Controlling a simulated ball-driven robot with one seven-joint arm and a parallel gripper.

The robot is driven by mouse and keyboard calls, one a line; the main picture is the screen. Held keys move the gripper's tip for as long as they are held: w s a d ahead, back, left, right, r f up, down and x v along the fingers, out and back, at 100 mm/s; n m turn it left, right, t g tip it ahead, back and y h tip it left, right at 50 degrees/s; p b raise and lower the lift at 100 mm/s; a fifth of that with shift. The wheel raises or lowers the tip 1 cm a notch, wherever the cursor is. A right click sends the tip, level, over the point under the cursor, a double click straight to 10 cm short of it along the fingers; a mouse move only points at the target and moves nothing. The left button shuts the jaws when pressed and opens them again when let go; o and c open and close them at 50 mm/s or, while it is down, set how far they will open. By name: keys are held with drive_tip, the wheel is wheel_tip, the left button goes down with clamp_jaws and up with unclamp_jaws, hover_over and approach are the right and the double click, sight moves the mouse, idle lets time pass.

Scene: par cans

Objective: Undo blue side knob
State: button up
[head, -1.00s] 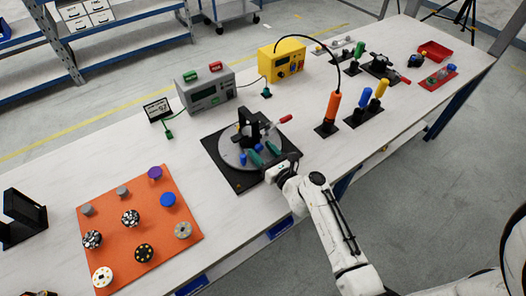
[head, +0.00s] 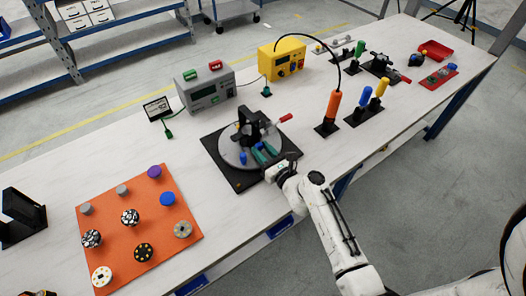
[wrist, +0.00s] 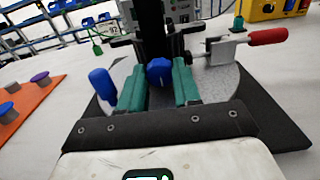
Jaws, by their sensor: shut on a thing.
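A black fixture (head: 247,122) stands on a round grey plate (head: 230,155) over a black square base (head: 213,151). In the wrist view a blue knob (wrist: 160,72) sits at the front of the fixture between my green fingertips. My gripper (wrist: 160,80) is shut on this knob, with one finger on each side. A second blue knob (wrist: 103,84) stands tilted to the left of my left finger; it also shows in the head view (head: 243,158). A red-handled clamp (wrist: 250,42) sits on the right of the fixture.
An orange mat (head: 190,246) with several round pieces lies to the left. A grey instrument (head: 207,92) and a yellow instrument (head: 284,62) stand behind. An orange-handled tool (head: 333,106) stands to the right. The white table is clear between mat and base.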

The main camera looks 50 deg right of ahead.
drive_tip(key=n, duration=0.1)
drive_tip(key=n+b, duration=0.1)
drive_tip(key=shift+a+f+n, duration=0.1)
drive_tip(key=shift+f+n, duration=0.1)
drive_tip(key=shift+n, duration=0.2)
drive_tip(key=shift+r+n, duration=0.2)
drive_tip(key=shift+n, duration=0.4)
drive_tip(key=o, duration=1.1)
drive_tip(key=shift+c, duration=0.2)
drive_tip(key=b+v, duration=0.2)
drive_tip(key=v, duration=0.7)
drive_tip(key=shift+s+f, duration=0.1)
drive_tip(key=shift+s, duration=0.25)
drive_tip(key=shift+s+a, duration=0.2)
drive_tip(key=shift+s, duration=0.35)
